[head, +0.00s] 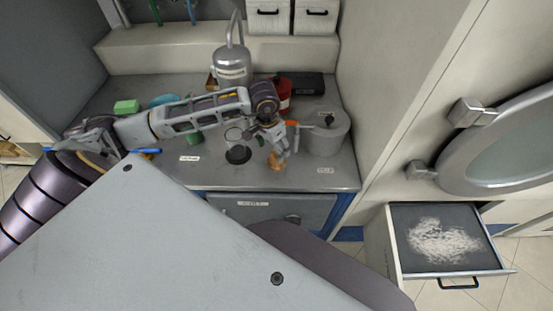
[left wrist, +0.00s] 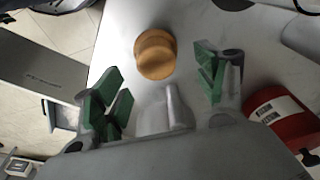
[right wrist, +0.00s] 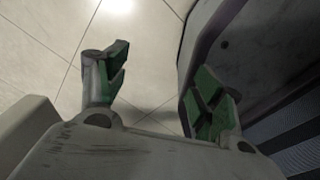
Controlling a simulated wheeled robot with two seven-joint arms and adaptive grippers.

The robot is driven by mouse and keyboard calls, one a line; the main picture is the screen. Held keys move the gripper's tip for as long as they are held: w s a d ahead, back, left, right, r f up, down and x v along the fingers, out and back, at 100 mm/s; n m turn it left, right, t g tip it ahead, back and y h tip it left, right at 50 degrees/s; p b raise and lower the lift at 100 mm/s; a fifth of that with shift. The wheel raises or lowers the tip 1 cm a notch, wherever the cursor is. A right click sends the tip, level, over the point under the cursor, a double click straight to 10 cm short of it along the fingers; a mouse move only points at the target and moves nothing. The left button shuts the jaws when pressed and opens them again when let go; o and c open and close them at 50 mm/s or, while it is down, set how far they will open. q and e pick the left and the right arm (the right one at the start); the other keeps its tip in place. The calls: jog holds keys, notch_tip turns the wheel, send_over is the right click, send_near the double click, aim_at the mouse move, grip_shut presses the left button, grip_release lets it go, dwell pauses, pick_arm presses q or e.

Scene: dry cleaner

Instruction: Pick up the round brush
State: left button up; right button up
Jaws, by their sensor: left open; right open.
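The round brush, seen as a round wooden piece (head: 275,161), is on the grey counter (head: 300,178) near its front edge. In the left wrist view the round brush (left wrist: 155,55) shows as a tan wooden disc between and beyond the fingertips. My left gripper (head: 281,150) reaches down over the counter close beside it. Its green-padded fingers (left wrist: 160,85) are spread open, with nothing between them. No bristles can be made out. My right gripper (right wrist: 160,80) is open and empty above the tiled floor, away from the counter; it is not seen in the head view.
A grey cylindrical container (head: 326,138) stands right of the left gripper, a red can (head: 285,92) behind it. A silver tank (head: 232,66) stands at the back. An open drawer (head: 393,243) juts out at right.

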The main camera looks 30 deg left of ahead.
aim_at(276, 161)
pick_arm(q)
jog(key=shift+f, duration=0.15)
jog(key=shift+d+f, duration=0.2)
jog(key=shift+f, duration=0.4)
jog(key=shift+w+d+f, duration=0.15)
jog(key=shift+f, duration=0.6)
jog(key=shift+f+b, duration=0.45)
jog(key=shift+f, duration=0.05)
jog(key=shift+w+f, duration=0.1)
jog(key=shift+f, duration=0.2)
jog(key=shift+w+f, duration=0.1)
jog(key=shift+f, duration=0.2)
jog(key=shift+c, duration=1)
jog(key=c, duration=1)
jog(key=shift+c, duration=0.2)
pick_arm(e)
jog(key=shift+s+d+f, duration=0.15)
jog(key=shift+s+f, duration=0.35)
jog(key=shift+f, duration=0.1)
